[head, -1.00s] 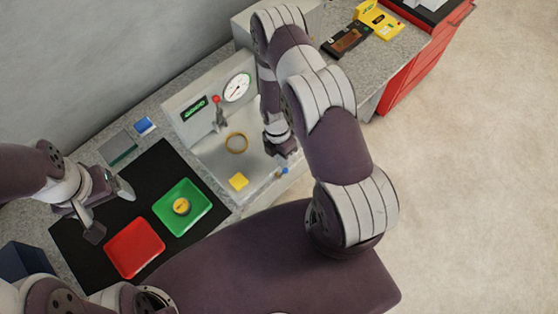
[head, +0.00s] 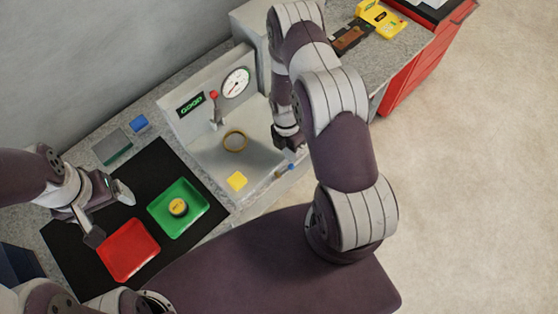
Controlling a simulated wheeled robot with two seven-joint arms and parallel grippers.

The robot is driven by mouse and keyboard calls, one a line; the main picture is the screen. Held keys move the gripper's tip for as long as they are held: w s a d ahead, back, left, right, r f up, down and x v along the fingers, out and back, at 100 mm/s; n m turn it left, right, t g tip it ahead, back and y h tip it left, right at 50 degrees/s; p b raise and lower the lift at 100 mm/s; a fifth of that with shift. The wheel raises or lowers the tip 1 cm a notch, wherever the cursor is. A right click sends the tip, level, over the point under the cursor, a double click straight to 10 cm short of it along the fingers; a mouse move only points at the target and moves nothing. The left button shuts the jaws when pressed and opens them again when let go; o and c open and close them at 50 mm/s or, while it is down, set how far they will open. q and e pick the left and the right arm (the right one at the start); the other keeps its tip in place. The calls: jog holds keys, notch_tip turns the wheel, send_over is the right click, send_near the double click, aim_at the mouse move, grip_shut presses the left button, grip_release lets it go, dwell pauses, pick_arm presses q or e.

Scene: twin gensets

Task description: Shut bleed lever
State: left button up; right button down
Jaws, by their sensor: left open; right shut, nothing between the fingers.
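A test station (head: 206,149) with a round gauge (head: 236,82) and a green-lit display (head: 190,104) stands against the wall. A lever with a red knob (head: 213,94) rises upright beside the display. A small blue-tipped handle (head: 291,166) sits at the station's front right edge; I cannot tell which of the two is the bleed lever. My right gripper (head: 290,143) is shut and empty, just above the blue-tipped handle; contact is unclear. My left gripper (head: 110,215) is open and empty over the black mat, near the red tray.
On the black mat (head: 78,236) lie a red tray (head: 128,248) and a green tray (head: 190,192) holding a yellow round part (head: 178,207). A brass ring (head: 235,140) and yellow block (head: 236,181) are on the station. A red cabinet (head: 420,65) stands right.

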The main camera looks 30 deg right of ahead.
jog(key=shift+d+f, duration=0.2)
jog(key=shift+d, duration=0.05)
jog(key=shift+a, duration=0.15)
dwell(0.5)
jog(key=shift+s+a, duration=0.2)
jog(key=shift+a, duration=0.45)
jog(key=shift+r, duration=0.1)
